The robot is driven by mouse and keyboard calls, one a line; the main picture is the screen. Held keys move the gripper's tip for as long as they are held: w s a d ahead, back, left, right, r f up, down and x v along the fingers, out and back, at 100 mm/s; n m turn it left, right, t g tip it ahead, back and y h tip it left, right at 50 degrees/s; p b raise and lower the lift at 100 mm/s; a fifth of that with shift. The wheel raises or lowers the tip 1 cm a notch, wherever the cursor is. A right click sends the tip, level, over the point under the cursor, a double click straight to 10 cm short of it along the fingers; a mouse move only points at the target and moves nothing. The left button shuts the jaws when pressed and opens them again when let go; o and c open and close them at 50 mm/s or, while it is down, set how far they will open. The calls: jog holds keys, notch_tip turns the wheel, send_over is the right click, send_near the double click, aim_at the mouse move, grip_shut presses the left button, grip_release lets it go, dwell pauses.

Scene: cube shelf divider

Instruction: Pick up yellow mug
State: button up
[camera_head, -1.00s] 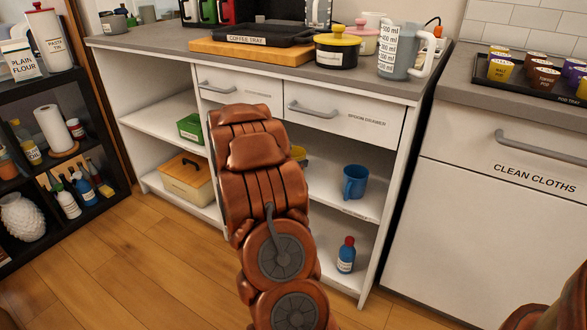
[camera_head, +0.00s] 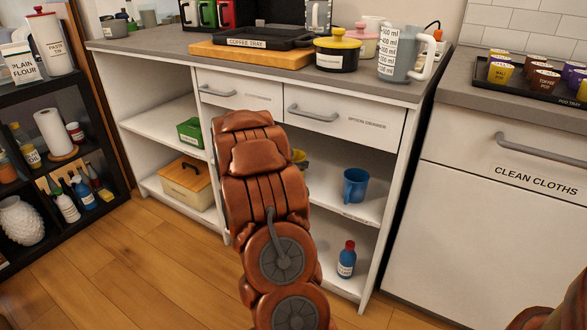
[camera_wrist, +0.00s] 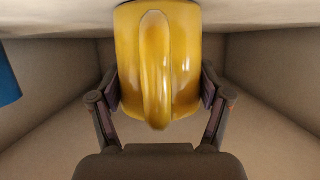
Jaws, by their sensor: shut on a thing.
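The yellow mug (camera_wrist: 187,62) fills the middle of the wrist view, its handle facing the camera. My gripper (camera_wrist: 160,88) is shut on it, with one finger pressed to each side of its body. In the head view only a small yellow part of the mug (camera_head: 299,156) shows past my brown arm, in the middle shelf opening under the drawers. My arm hides the gripper there. I cannot tell whether the mug touches the shelf.
A blue mug (camera_head: 355,185) stands on the same shelf to the right. A blue bottle with a red cap (camera_head: 346,259) stands below it. A green box (camera_head: 191,132) and a lidded wooden box (camera_head: 188,184) are in the left compartments. Drawers (camera_head: 340,123) are above.

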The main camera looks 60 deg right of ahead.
jog(key=shift+c, duration=1.2)
jog(key=shift+r, duration=0.1)
